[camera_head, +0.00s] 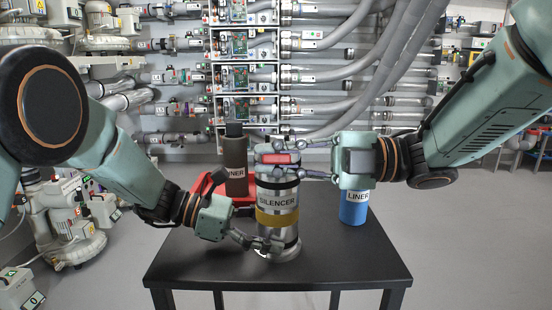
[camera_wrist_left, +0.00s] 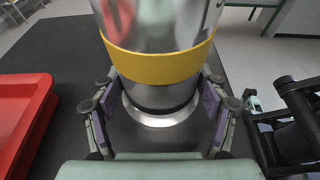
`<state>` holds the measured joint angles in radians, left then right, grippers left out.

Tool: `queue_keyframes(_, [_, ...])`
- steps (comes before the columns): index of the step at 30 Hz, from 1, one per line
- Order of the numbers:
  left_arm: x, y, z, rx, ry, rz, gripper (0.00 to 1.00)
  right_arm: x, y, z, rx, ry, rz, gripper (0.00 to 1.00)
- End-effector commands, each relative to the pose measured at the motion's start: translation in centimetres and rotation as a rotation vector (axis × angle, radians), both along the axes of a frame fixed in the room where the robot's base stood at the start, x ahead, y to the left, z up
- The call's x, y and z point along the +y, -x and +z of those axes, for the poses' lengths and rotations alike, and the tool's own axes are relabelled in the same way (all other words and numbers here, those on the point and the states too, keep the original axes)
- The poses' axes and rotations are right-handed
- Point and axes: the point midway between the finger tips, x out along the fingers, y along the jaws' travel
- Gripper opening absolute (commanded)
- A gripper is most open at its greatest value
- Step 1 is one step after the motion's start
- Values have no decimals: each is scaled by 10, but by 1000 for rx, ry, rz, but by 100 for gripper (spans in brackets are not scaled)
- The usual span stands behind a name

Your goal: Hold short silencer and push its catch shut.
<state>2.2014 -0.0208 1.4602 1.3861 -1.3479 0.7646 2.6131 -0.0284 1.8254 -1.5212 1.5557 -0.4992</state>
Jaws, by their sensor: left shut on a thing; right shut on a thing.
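My right gripper (camera_head: 300,160) comes in from the right and is shut at the silencer's upper part. A red piece (camera_head: 280,158), possibly the catch, shows between its fingers. Whether the catch is shut cannot be told.
A blue liner (camera_head: 354,210) stands at the right, partly behind my right gripper. The table's (camera_head: 340,262) front right is bare. Racks of tubes and hoses fill the back.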

Motion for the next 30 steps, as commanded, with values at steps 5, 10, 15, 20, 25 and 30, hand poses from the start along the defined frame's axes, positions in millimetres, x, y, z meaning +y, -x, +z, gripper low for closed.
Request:
queue_keyframes(5, [0,0,0,1,0,1,56,0,-1,3,74,-3,0,0])
queue_keyframes(10, [0,0,0,1,0,1,56,0,-2,6,202,-7,0,0])
queue_keyframes(15, [0,0,0,0,0,0,56,0,-4,10,362,-12,0,0])
queue_keyframes(20, [0,0,0,0,0,0,56,0,-6,14,513,-17,1,0])
queue_keyframes(25, [0,0,0,0,0,0,56,0,-9,17,675,-22,1,0])
queue_keyframes(30, [0,0,0,0,0,0,56,-1,-13,20,834,-28,0,0])
